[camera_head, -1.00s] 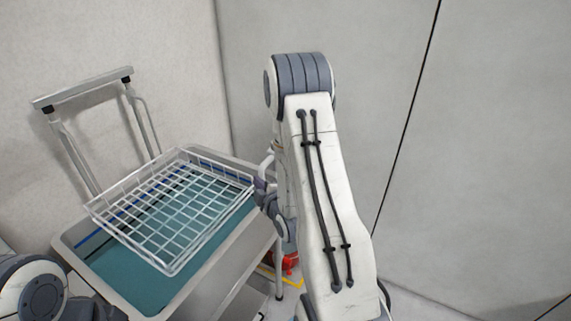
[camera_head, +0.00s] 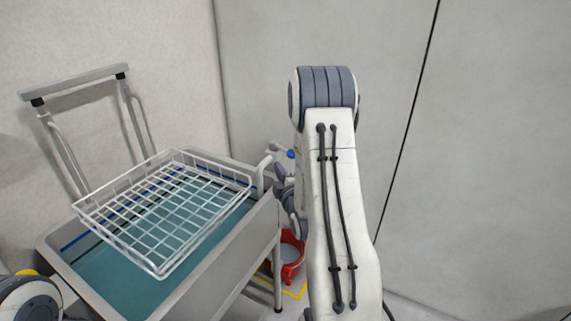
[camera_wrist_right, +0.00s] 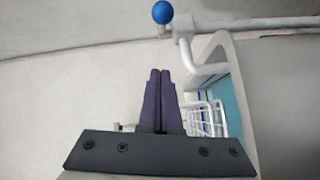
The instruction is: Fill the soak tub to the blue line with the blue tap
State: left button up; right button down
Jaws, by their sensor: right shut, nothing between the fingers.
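The soak tub (camera_head: 52,262) is a grey trolley tub at the left of the head view, holding teal water (camera_head: 125,280). The blue line (camera_head: 75,241) shows on its inner back wall, a little above the water surface. The blue tap (camera_head: 291,154) is at the tub's far right corner; its round blue knob (camera_wrist_right: 162,12) and white spout (camera_wrist_right: 208,68) show in the wrist view. No stream from the spout can be made out. My right gripper (camera_head: 281,172) is shut and empty, close to the tap and apart from the blue knob. My left gripper is out of view.
A white wire basket (camera_head: 160,273) sits over the tub, above the water. A red bucket (camera_head: 291,270) stands on the floor right of the tub, near yellow floor tape (camera_head: 295,293). Pale walls close in behind and to the right.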

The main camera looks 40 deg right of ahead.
pick_arm(q)
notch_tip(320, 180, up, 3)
jog(key=p, duration=0.2)
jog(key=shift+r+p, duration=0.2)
jog(key=shift+p, duration=0.1)
pick_arm(e)
jog(key=w+d, duration=0.4)
jog(key=d, duration=0.1)
jog(key=shift+d+f, duration=0.4)
jog(key=shift+f, duration=0.05)
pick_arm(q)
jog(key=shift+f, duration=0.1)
pick_arm(e)
jog(key=shift+w, duration=0.1)
